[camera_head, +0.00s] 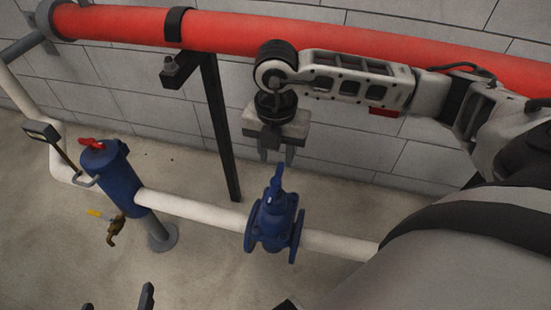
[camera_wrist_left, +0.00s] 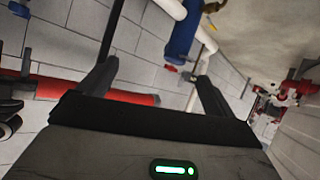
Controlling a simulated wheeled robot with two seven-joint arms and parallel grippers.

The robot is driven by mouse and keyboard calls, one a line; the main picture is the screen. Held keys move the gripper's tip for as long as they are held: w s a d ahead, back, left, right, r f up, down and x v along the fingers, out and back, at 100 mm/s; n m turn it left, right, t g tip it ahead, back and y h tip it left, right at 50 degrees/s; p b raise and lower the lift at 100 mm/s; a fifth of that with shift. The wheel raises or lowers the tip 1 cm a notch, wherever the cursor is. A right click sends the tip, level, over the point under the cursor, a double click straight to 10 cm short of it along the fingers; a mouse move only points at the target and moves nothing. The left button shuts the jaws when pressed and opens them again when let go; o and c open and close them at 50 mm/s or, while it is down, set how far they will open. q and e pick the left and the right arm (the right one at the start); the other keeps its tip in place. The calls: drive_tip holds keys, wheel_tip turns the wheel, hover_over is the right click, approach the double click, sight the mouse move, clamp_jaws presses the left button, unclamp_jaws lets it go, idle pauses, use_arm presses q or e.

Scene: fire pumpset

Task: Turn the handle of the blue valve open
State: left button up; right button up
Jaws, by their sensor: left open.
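The blue valve (camera_head: 270,222) sits on the white pipe in the head view, with its blue handle (camera_head: 276,180) standing upright on top. My right gripper (camera_head: 277,158) points down just above the handle, its two short fingers apart and nothing seen between them. It appears apart from the handle. My left gripper (camera_head: 117,302) shows only its dark fingertips at the bottom edge of the head view, well left of and below the valve. In the left wrist view its fingers (camera_wrist_left: 155,88) are spread wide and empty.
A blue cylinder (camera_head: 117,180) with a red top stands at left on the white pipe (camera_head: 195,210), near a brass tap (camera_head: 115,228). A thick red pipe (camera_head: 240,35) runs along the block wall on a black post (camera_head: 218,125). Floor in front of the valve is clear.

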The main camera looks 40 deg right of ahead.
sight(276, 181)
wheel_tip(276, 181, down, 7)
drive_tip(key=shift+r+b, duration=0.2)
drive_tip(key=shift+b, duration=0.25)
use_arm(q)
drive_tip(key=shift+w+d+f, duration=0.1)
drive_tip(key=shift+d+f, duration=0.1)
drive_tip(key=shift+f, duration=0.45)
drive_tip(key=shift+w+d+f, duration=0.1)
drive_tip(key=shift+d+f, duration=0.05)
drive_tip(key=shift+f, duration=0.45)
use_arm(e)
drive_tip(key=shift+f, duration=0.7)
drive_tip(key=shift+c, duration=0.3)
clamp_jaws()
